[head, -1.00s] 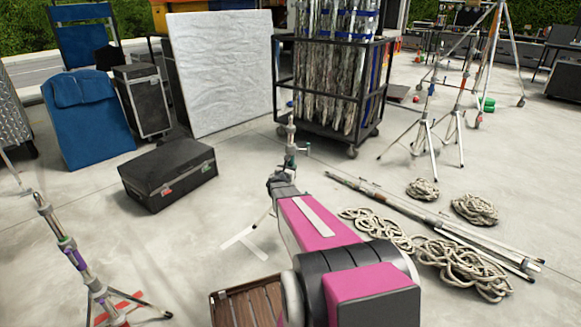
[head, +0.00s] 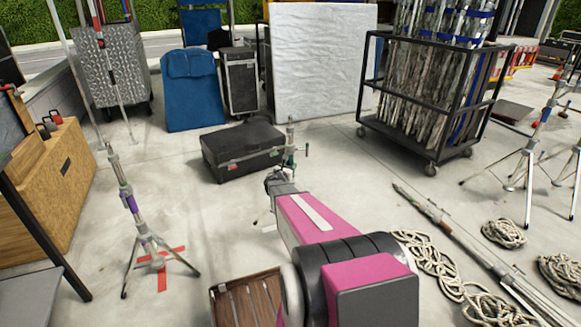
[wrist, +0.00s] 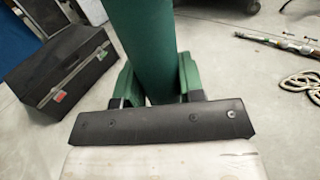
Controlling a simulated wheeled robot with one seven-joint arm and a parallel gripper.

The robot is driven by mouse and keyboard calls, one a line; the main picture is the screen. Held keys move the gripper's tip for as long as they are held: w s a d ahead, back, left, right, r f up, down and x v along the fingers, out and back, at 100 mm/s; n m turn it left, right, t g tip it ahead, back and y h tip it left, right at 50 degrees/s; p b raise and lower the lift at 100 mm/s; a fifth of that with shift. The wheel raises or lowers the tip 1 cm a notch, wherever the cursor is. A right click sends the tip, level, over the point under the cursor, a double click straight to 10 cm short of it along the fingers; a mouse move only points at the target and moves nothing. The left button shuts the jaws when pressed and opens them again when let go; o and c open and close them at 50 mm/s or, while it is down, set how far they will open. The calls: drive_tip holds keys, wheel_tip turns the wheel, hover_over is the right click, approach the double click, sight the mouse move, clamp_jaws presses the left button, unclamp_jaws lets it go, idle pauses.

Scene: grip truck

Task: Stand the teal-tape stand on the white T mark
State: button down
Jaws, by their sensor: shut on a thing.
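The teal-tape stand (head: 291,135) is upright just beyond my arm in the head view. Its teal-green post (wrist: 145,45) fills the upper middle of the wrist view, between the green fingers. My gripper (head: 284,178) is shut on this post; it also shows in the wrist view (wrist: 158,82). The arm hides most of the stand's legs, so I cannot tell whether its feet touch the floor. A small piece of the white T mark (head: 268,228) shows on the floor, left of my arm; the rest is hidden.
A purple-tape stand (head: 131,205) stands on a red mark (head: 161,270) at left. A black case (head: 243,150) lies close behind the held stand. Rope coils (head: 430,262) and a long pole (head: 450,228) lie at right. A wheeled rack (head: 437,165) stands behind.

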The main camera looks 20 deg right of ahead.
drive_tip(key=shift+a+f, duration=0.15)
drive_tip(key=shift+f, duration=2.7)
idle(2.1)
